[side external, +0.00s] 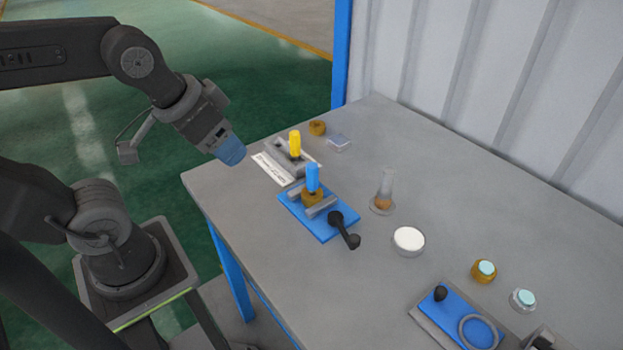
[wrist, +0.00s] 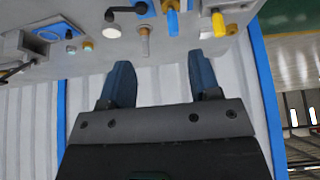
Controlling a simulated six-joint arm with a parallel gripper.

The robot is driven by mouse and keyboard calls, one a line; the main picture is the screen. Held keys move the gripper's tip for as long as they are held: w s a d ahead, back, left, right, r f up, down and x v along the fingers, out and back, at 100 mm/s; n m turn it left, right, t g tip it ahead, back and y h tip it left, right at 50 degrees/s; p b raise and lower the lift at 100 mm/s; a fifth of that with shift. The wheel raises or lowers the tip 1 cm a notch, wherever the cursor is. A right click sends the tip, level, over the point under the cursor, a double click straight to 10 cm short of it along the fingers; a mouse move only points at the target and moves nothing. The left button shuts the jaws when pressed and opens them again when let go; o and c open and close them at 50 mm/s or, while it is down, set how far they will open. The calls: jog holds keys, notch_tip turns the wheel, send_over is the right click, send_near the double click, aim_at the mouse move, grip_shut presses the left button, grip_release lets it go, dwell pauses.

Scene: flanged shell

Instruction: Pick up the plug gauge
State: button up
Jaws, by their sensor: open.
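Two upright handled tools stand on the table, and I cannot tell for certain which is the plug gauge. A yellow-handled tool (side external: 294,143) stands in a grey block beside a white printed card; its handle also shows at the top edge of the wrist view (wrist: 187,5). A blue-handled tool (side external: 312,177) stands in a brass-coloured part on a blue fixture; it also shows in the wrist view (wrist: 172,22). My gripper (side external: 231,151) is raised near the table's left edge, apart from both tools. In the wrist view its blue fingers (wrist: 160,78) are apart with nothing between them.
A black-knobbed lever (side external: 344,230) sits at the blue fixture's (side external: 325,232) front. A brass ring (side external: 317,127) lies behind. A corrugated wall (side external: 500,80) bounds the back.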

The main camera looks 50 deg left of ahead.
dwell(0.3)
jog(key=n+g, duration=0.6)
jog(key=n, duration=1.8)
send_over(312, 166)
notch_tip(312, 166, down, 4)
jog(key=f, duration=0.1)
notch_tip(312, 166, down, 8)
jog(key=shift+d+r, duration=0.15)
jog(key=shift+a+f, duration=0.2)
jog(key=shift+f, duration=2.45)
jog(key=shift+c, duration=0.4)
